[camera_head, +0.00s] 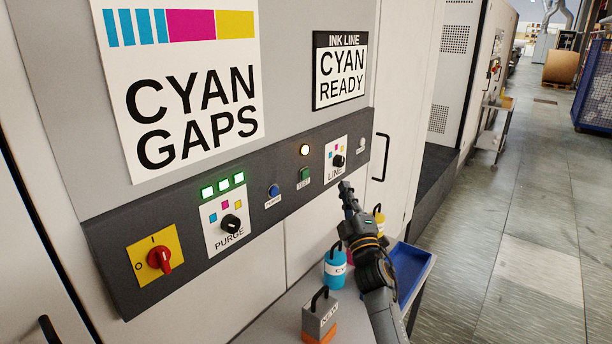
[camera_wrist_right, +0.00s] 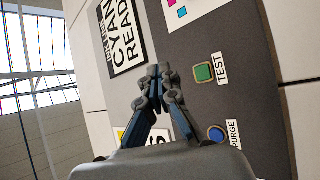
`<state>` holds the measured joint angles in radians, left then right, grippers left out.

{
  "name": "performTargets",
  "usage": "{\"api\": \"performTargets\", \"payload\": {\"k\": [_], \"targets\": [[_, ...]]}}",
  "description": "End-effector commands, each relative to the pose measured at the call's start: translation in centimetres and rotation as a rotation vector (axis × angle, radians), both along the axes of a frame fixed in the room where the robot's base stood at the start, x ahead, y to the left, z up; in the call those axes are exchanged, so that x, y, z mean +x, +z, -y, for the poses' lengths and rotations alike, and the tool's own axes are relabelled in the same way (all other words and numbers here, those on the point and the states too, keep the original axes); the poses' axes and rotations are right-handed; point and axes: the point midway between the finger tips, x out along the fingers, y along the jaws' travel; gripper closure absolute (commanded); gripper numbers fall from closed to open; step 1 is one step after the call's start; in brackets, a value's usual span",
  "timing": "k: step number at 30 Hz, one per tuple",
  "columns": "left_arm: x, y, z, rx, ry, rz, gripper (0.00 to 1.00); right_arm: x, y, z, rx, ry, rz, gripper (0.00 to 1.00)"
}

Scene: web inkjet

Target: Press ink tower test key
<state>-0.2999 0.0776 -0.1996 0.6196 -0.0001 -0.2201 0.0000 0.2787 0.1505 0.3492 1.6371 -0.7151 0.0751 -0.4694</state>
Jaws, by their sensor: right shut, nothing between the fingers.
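My right gripper (camera_head: 345,187) is shut and empty, in front of the panel, just right of and below the key in the head view. In the wrist view its fingertips (camera_wrist_right: 160,72) show left of the key, with a gap in the picture. The distance to the panel is hard to tell. My left gripper is not in view.
A blue purge button (camera_head: 273,190), a PURGE knob (camera_head: 231,223) and a LINE knob (camera_head: 338,160) flank the key. A red switch (camera_head: 160,259) sits at left. Below stand a cyan bottle (camera_head: 337,270), a grey block (camera_head: 320,316) and a blue tray (camera_head: 412,268).

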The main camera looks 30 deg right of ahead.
Motion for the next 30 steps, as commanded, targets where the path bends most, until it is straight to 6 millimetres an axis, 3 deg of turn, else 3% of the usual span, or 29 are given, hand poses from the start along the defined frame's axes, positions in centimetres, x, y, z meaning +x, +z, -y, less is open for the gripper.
{"api": "performTargets", "payload": {"k": [7,21,30], "targets": [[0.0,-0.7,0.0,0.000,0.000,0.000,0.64,1.1,-0.2,-0.5,0.003,0.000,0.001,1.00],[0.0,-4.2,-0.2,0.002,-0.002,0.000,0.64,6.9,-0.4,-2.9,0.003,0.001,0.001,1.00],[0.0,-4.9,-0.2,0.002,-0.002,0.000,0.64,8.1,-0.1,-3.4,0.002,0.000,-0.001,1.00]]}}
